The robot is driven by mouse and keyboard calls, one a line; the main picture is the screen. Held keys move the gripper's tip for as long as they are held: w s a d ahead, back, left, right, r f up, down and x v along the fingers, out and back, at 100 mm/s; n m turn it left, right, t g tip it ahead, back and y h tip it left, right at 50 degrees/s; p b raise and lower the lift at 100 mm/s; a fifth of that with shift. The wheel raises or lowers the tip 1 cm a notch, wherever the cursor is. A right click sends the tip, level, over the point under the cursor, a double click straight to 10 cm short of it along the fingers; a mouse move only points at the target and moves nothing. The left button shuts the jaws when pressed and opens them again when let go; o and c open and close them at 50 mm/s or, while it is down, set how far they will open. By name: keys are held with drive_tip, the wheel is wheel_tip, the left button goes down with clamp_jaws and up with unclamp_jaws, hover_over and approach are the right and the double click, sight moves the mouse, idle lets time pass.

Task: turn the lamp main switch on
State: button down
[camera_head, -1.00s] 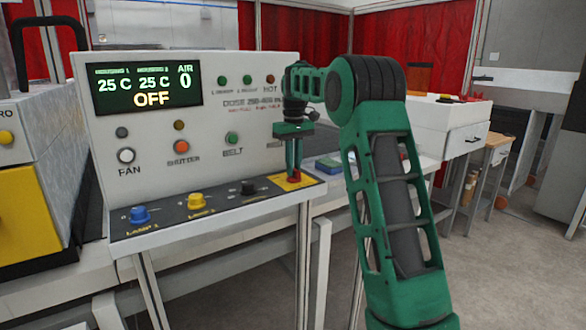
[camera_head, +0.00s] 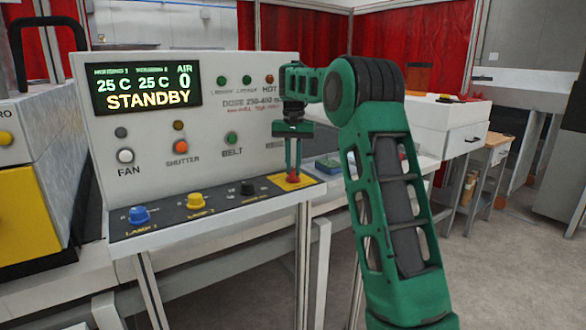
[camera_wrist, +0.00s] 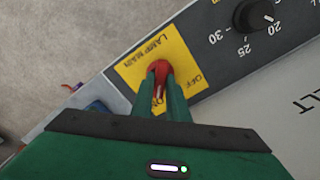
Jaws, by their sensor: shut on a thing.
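The lamp main switch is a red knob (camera_head: 293,178) on a yellow plate (camera_head: 305,182) at the right end of the console's sloped panel. In the wrist view the red knob (camera_wrist: 159,70) sits on the yellow plate (camera_wrist: 178,50) marked LAMP MAIN, OFF and a partly covered ON. My gripper (camera_head: 293,172) points down onto the knob, its green fingers (camera_wrist: 160,95) shut on it. The fingers hide part of the knob. The display (camera_head: 146,88) reads STANDBY, 25 C, 25 C and AIR 0.
On the same panel are a black dial (camera_head: 248,188), a yellow knob (camera_head: 196,201) and a blue knob (camera_head: 139,214). The upright face has buttons for FAN (camera_head: 125,156), SHUTTER (camera_head: 180,147) and BELT (camera_head: 231,138). Open floor (camera_head: 490,265) lies at the right.

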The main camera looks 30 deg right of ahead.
sight(292, 168)
drive_tip(key=shift+w+r+m, duration=0.15)
drive_tip(key=shift+m, duration=0.15)
drive_tip(key=c, duration=1.7)
unclamp_jaws()
drive_tip(key=shift+a, duration=0.1)
wheel_tip(292, 168, up, 11)
drive_tip(key=shift+f, duration=0.2)
